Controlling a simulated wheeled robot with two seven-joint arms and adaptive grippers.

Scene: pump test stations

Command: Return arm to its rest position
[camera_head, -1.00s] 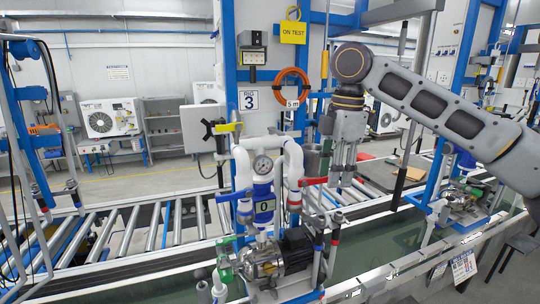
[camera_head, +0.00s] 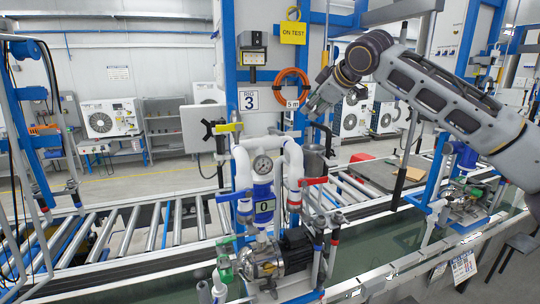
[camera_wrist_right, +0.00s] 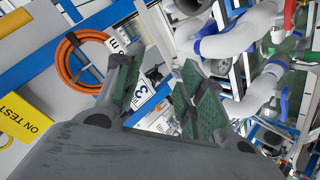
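My right arm (camera_head: 440,95) comes in from the right, with its elbow raised. My right gripper (camera_head: 316,106) is in the air, in front of the rig 3 panel and just right of the orange hose coil. In the right wrist view, my right gripper (camera_wrist_right: 160,84) has its two fingers apart with nothing between them. The white pump pipework (camera_head: 242,165) stands below and left of the gripper, apart from it. Its red lever handle (camera_head: 313,181) lies roughly horizontal below the gripper. My left gripper is not in view.
The orange hose coil (camera_head: 291,88) hangs on the panel close to the gripper; it also shows in the right wrist view (camera_wrist_right: 78,62). A yellow ON TEST tag (camera_head: 293,33) hangs above. A roller conveyor (camera_head: 120,235) runs behind the pump. A second pump station (camera_head: 465,200) stands at the right.

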